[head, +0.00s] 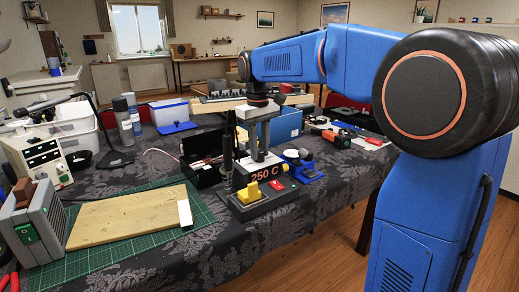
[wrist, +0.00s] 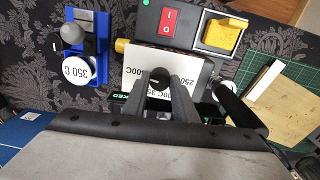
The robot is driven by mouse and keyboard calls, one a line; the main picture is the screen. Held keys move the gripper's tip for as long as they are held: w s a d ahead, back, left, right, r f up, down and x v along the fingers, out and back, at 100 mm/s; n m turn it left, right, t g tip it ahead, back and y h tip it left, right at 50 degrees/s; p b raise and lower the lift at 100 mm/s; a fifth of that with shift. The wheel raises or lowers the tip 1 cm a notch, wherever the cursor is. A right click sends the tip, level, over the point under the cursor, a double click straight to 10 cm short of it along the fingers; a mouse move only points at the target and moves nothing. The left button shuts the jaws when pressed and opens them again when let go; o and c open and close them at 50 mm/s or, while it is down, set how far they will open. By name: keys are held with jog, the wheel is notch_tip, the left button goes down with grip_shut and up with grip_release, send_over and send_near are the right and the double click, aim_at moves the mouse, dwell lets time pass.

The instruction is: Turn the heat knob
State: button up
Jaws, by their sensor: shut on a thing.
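The heat knob (wrist: 160,76) is a small dark knob on a white dial panel (wrist: 140,62) with temperature marks, 250 and 400C among them. My gripper (wrist: 161,82) has its two grey fingers closed on the knob from either side, and they hide part of it and part of the panel's marks. In the head view my gripper (head: 261,156) points down at the soldering station (head: 240,205), whose front reads 250 C. The knob itself is hidden there. The knob's exact setting cannot be told.
The station carries a red switch (wrist: 168,18) and a yellow sponge (wrist: 222,34). A blue stand (wrist: 98,45) with a 350 C label is beside it. A wooden board (head: 125,220) lies on the green mat (head: 95,258) to the left. A black box (head: 203,165) stands behind.

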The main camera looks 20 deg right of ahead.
aim_at(259, 154)
jog(key=shift+n, duration=0.9)
jog(key=o, duration=1)
jog(key=shift+o, duration=0.2)
notch_tip(259, 154, up, 17)
jog(key=shift+s+a+r, duration=0.15)
jog(key=shift+a+r, duration=0.05)
jog(key=shift+a, duration=0.05)
jog(key=shift+s, duration=0.1)
